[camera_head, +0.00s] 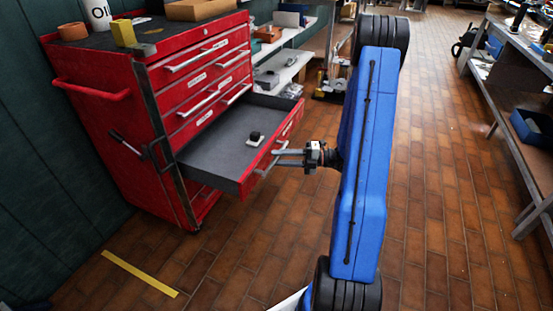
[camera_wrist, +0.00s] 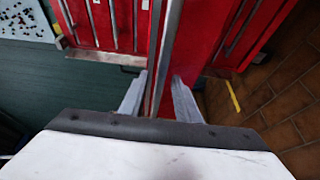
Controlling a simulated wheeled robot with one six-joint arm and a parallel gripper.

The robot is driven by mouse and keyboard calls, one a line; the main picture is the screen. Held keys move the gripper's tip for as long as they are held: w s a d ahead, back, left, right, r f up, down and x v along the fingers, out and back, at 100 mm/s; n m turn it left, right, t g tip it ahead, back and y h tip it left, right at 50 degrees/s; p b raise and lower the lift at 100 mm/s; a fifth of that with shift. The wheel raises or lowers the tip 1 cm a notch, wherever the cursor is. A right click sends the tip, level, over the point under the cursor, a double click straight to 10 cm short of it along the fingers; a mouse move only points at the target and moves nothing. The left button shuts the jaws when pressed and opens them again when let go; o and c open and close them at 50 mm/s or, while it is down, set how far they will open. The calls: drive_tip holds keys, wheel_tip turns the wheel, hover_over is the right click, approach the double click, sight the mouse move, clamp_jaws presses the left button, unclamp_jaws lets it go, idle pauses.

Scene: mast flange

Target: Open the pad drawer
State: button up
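The pad drawer (camera_head: 225,135) is the lowest visible drawer of the red tool cabinet and stands pulled far out, its grey floor showing. A small black object (camera_head: 255,138) on a pale base lies inside it. The drawer has a pale bar handle (camera_head: 268,165) on its red front. My gripper (camera_head: 281,158) is at this handle, reaching in from the right. In the wrist view, my gripper's two grey fingers (camera_wrist: 158,82) stand apart on either side of a long grey bar. Red shows between the bar and the right finger. Contact with the bar cannot be told.
The red cabinet (camera_head: 115,110) has several closed drawers above and a side push handle (camera_head: 90,92). A white oil can (camera_head: 97,14) and a yellow block (camera_head: 123,33) stand on top. Brick floor is clear in front. A workbench (camera_head: 520,90) stands at right.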

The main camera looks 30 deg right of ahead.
drive_tip(key=v, duration=1.6)
drive_tip(key=shift+f, duration=0.1)
drive_tip(key=shift+a, duration=0.1)
drive_tip(key=s+a+r+n+g+h, duration=0.3)
drive_tip(key=a+r+n+g, duration=0.2)
drive_tip(key=a+n, duration=0.45)
drive_tip(key=s+a+r+n+g+h, duration=0.25)
drive_tip(key=a+r+n+g, duration=0.3)
drive_tip(key=a+n, duration=0.45)
drive_tip(key=s+a+r+n+t+h, duration=0.3)
drive_tip(key=s+n, duration=0.4)
drive_tip(key=n, duration=0.4)
drive_tip(key=s+a+r+n+t+h, duration=0.3)
drive_tip(key=s+a+r+n+h, duration=0.2)
drive_tip(key=n, duration=0.6)
drive_tip(key=s+r+h, duration=0.2)
drive_tip(key=s, duration=0.1)
drive_tip(key=shift+s+n, duration=0.3)
drive_tip(key=shift+n, duration=0.05)
